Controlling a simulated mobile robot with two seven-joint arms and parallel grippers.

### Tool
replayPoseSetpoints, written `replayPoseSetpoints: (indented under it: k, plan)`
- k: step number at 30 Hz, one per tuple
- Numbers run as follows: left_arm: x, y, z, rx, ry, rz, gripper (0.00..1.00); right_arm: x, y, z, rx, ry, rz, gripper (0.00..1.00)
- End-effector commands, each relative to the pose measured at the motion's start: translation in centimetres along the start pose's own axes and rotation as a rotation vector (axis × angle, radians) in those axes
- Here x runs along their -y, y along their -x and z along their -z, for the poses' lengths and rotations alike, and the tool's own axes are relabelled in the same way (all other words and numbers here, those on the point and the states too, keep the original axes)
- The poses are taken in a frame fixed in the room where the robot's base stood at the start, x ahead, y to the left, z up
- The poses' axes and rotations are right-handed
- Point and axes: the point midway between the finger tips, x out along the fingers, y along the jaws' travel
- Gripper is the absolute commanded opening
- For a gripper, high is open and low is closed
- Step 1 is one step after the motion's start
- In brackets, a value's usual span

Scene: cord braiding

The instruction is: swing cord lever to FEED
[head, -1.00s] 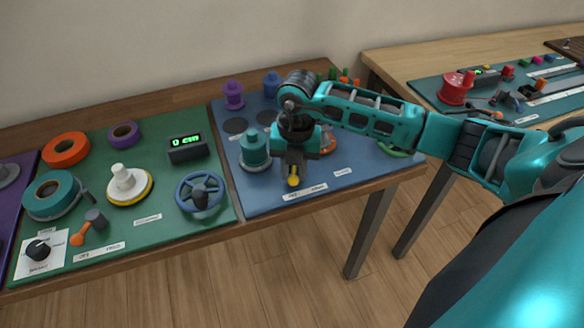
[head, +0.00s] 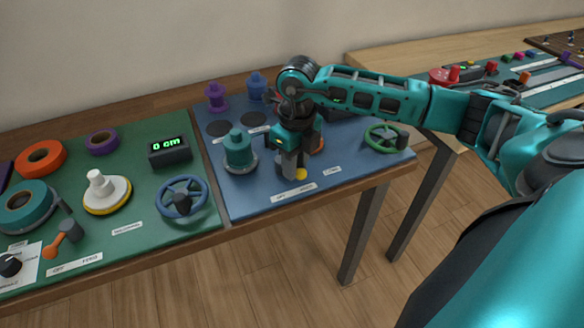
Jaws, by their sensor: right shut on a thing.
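My left gripper is not in view.
A teal spool (head: 238,152) stands close to the left of the gripper. A green handwheel (head: 386,138) is to the right.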

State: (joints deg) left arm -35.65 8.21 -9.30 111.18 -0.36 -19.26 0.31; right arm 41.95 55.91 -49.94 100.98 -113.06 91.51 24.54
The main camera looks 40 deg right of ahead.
Motion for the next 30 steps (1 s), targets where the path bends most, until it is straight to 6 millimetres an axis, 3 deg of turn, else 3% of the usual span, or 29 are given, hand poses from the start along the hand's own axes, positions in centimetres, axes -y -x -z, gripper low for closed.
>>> replayPoseSetpoints:
  k: [9, 26, 27, 30]
  plan:
    - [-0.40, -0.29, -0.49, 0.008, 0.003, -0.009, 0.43, 0.55, 0.09, -0.14, 0.000, 0.123, 0.002, 0.00]
    - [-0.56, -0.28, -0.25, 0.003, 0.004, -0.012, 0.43, 0.69, 0.18, -0.15, -0.001, 0.147, 0.003, 0.00]
    - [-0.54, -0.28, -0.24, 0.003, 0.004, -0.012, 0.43, 0.70, 0.18, -0.15, -0.001, 0.147, 0.003, 0.31]
    - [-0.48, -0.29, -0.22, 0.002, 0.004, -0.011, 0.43, 0.68, 0.14, -0.13, -0.002, 0.147, 0.002, 0.40]
